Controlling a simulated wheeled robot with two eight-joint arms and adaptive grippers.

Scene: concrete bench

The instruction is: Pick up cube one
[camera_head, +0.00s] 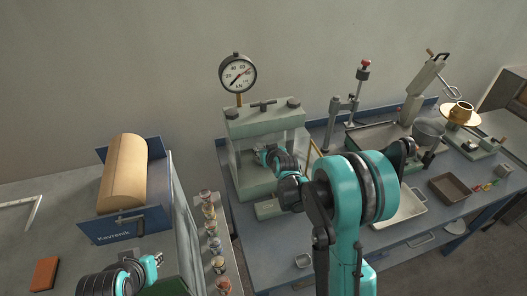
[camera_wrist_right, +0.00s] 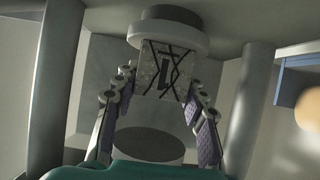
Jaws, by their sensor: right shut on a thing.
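Cube one (camera_wrist_right: 166,70) is a grey concrete cube with dark crack-like lines and a "1" on its face. In the right wrist view it is between the fingers of my right gripper (camera_wrist_right: 158,92), which is shut on it. It is just under the round upper platen (camera_wrist_right: 165,30) and above the round lower platen (camera_wrist_right: 147,145). In the head view my right gripper (camera_head: 268,156) reaches inside the pale green press (camera_head: 262,118), and the cube is hidden there. My left gripper (camera_head: 152,264) shows partly at the bottom left; its opening is unclear.
A pressure gauge (camera_head: 238,73) stands on the press. Thick press columns flank my right gripper. A row of small jars (camera_head: 213,243) stands left of the press. A blue holder with a brown roll (camera_head: 124,175) is at left. A pale tray (camera_head: 402,210) lies right of my arm.

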